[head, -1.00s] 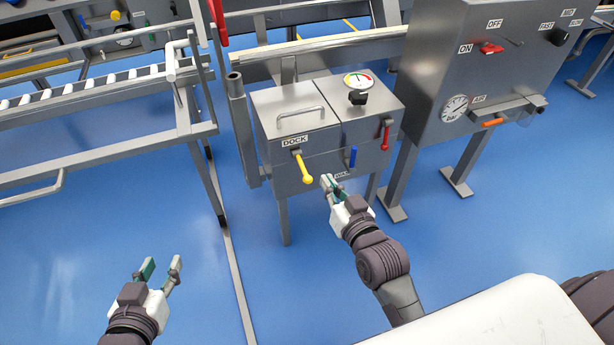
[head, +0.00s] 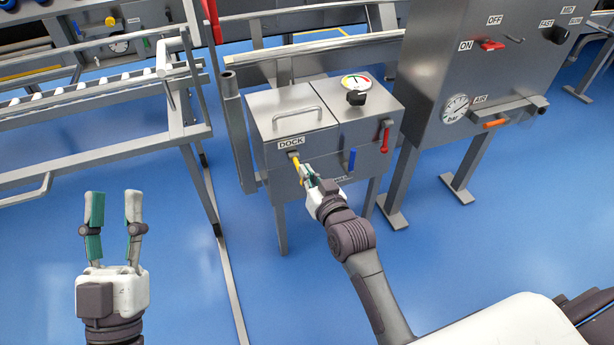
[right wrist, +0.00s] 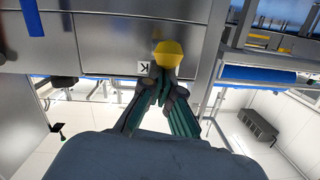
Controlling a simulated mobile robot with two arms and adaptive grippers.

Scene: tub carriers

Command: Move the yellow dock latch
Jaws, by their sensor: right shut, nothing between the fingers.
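The yellow dock latch (head: 297,164) hangs from its pivot on the front of the grey steel box, just below the DOCK label (head: 291,143). My right gripper (head: 307,172) is at the latch's right side, shut and empty, its fingertips very close to the handle and hiding part of it. In the right wrist view the yellow latch (right wrist: 167,52) sits just beyond the shut fingertips (right wrist: 163,88); whether they touch it I cannot tell. My left gripper (head: 115,212) is open and empty over the blue floor, far from the box.
A blue lever (head: 350,160) and a red lever (head: 385,138) are on the same box, right of the latch. A gauge (head: 355,82) is on top. A grey post (head: 238,140) stands left of the box. A control cabinet (head: 440,75) stands to the right.

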